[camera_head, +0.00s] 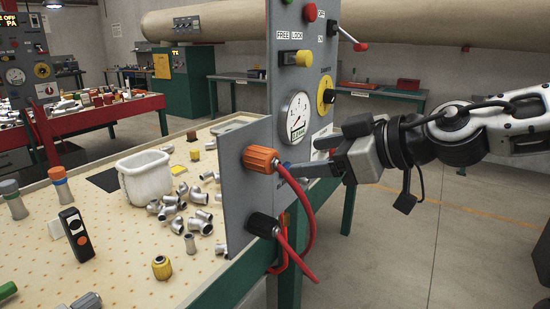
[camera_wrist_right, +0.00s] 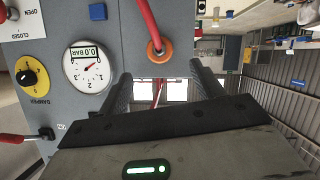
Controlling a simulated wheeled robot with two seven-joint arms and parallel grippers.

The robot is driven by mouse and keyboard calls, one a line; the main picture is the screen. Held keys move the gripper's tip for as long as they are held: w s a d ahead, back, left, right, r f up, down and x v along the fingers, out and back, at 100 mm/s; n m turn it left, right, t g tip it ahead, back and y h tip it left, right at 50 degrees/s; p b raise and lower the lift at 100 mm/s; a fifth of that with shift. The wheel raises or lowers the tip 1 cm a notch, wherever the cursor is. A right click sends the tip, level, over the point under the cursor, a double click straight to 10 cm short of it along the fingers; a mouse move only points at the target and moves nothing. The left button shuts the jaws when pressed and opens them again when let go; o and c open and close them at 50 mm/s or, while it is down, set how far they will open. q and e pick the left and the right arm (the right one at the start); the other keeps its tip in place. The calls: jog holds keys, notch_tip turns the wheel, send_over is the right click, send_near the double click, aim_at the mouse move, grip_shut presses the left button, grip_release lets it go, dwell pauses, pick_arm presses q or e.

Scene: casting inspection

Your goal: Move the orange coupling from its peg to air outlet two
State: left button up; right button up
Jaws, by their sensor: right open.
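The orange coupling (camera_head: 261,160) sits on the side of the grey upright panel, with a red hose hanging from it. In the right wrist view the orange coupling (camera_wrist_right: 160,53) shows ahead of the fingertips, roughly in line with the gap between them, with the hose running off to the top. My right gripper (camera_head: 298,170) is open and empty, just right of the coupling; it also shows in the right wrist view (camera_wrist_right: 160,72). I see no contact. A black coupling (camera_head: 262,225) with a red hose is below. Air outlet two cannot be identified. My left gripper is out of view.
The panel (camera_head: 236,190) carries a gauge (camera_head: 297,118), a yellow dial (camera_head: 326,96) and a red-handled lever (camera_head: 354,46). A white bin (camera_head: 145,178) and several metal fittings (camera_head: 200,224) lie on the table left of the panel. The floor at right is clear.

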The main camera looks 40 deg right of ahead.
aim_at(274, 163)
jog(key=x, duration=0.9)
jog(key=shift+f, duration=0.15)
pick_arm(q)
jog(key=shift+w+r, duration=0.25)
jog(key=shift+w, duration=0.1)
pick_arm(e)
jog(key=shift+w+a+f, duration=0.15)
jog(key=shift+w, duration=0.45)
